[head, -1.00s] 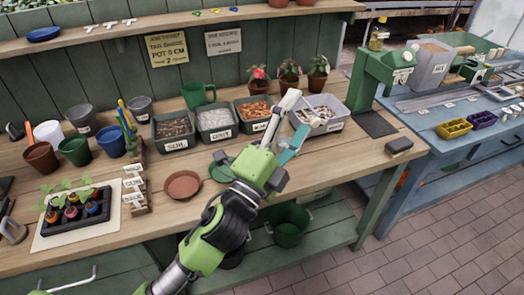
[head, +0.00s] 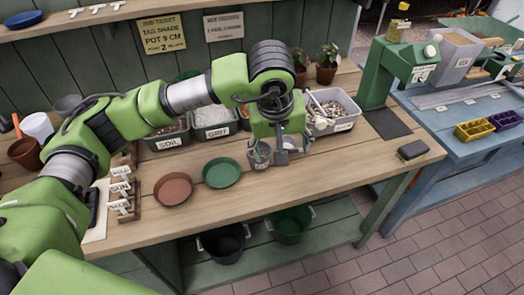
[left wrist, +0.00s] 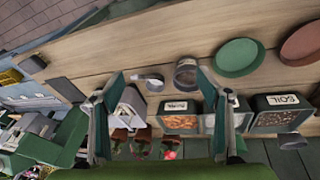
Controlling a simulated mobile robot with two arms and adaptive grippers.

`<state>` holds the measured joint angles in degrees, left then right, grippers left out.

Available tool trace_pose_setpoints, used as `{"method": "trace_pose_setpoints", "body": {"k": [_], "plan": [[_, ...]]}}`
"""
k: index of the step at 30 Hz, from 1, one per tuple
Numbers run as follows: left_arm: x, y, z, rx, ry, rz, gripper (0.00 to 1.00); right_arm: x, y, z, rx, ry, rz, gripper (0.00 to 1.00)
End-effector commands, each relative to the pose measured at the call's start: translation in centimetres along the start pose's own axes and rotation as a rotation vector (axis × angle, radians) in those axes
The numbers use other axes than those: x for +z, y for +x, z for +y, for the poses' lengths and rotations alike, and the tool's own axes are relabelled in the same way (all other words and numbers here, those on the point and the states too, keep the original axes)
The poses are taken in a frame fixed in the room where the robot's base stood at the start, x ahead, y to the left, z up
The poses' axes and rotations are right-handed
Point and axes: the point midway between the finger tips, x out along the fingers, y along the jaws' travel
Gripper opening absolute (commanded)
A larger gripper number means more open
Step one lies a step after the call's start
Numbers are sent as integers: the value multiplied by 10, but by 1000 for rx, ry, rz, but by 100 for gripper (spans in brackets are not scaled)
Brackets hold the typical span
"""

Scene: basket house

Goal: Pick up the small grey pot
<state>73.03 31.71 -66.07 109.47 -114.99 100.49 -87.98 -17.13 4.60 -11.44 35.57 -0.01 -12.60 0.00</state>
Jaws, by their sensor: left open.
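A small grey pot (head: 259,158) stands on the wooden bench, just under my left gripper. In the left wrist view the grey pot (left wrist: 185,76) shows near the right finger. A small pale round item (head: 292,143) is just right of it, and also shows in the left wrist view (left wrist: 153,80). My left gripper (head: 272,150) points down over the bench with its fingers apart; it also shows in the left wrist view (left wrist: 161,77). The fingers partly hide the pot in the head view. I see nothing held. My right gripper is out of view.
A terracotta saucer (head: 173,188) and a green saucer (head: 221,172) lie to the left. Bins of soil (head: 168,142), grit (head: 212,134) and pale material (head: 335,124) stand behind. A dark block (head: 412,150) lies at right. The bench front is mostly clear.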

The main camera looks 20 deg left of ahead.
Motion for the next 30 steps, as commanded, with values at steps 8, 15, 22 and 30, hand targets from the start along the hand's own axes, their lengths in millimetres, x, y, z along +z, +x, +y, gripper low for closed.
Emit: {"method": "trace_pose_setpoints", "body": {"k": [8,15,22,30], "plan": [[-46,-8,-41,-161,30,136,70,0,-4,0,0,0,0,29],[-51,38,-48,-159,28,132,70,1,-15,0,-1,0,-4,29],[-55,64,-50,-155,30,134,70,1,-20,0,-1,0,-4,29],[-62,90,-59,-158,27,130,70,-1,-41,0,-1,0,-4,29]]}}
